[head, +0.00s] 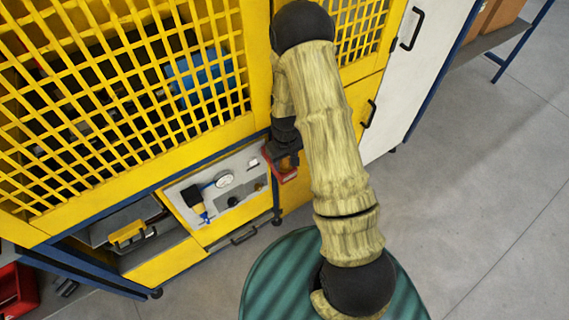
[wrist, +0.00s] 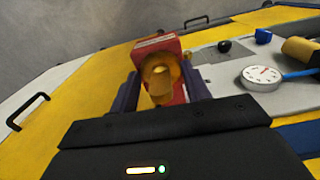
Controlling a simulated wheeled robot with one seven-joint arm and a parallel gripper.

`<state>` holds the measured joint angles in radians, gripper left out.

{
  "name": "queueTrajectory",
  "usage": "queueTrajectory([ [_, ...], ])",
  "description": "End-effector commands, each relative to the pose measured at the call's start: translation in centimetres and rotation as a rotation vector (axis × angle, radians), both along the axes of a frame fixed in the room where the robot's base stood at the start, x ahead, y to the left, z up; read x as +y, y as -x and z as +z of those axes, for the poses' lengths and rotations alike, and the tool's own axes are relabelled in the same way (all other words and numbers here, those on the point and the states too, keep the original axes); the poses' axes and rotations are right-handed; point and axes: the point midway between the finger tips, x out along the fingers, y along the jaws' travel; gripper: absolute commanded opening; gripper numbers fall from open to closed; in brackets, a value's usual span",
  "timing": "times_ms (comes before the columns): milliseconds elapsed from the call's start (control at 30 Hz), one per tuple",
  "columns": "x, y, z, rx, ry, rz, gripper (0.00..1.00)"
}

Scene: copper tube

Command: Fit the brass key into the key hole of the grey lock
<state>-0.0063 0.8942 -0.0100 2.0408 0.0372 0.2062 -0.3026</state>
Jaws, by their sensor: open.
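My gripper (wrist: 160,88) is open in the wrist view, its two dark blue fingers on either side of a brass-coloured piece (wrist: 159,84). This piece stands in front of a red block (wrist: 157,46); whether it is the key, and whether the fingers touch it, I cannot tell. In the head view my gripper (head: 285,150) is small and partly hidden by my arm, with the red block (head: 287,174) just below it. I cannot make out a grey lock or key hole for certain in either view.
A yellow mesh cabinet (head: 120,100) rises behind. Open floor (head: 480,180) lies right.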

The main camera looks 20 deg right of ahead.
Motion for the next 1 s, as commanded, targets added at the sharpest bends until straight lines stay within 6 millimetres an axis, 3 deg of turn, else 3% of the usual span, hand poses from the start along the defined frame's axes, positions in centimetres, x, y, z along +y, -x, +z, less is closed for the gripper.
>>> queueTrajectory([
  [367, -0.03, 0.01, 0.01, 0.000, 0.000, 0.000, 0.47],
  [600, 0.14, 0.02, 0.02, 0.000, 0.000, 0.003, 0.02],
  [633, 0.16, 0.01, 0.02, 0.000, 0.000, 0.004, 0.00],
  [1000, 0.18, -0.06, 0.49, -0.002, -0.001, 0.004, 0.00],
])
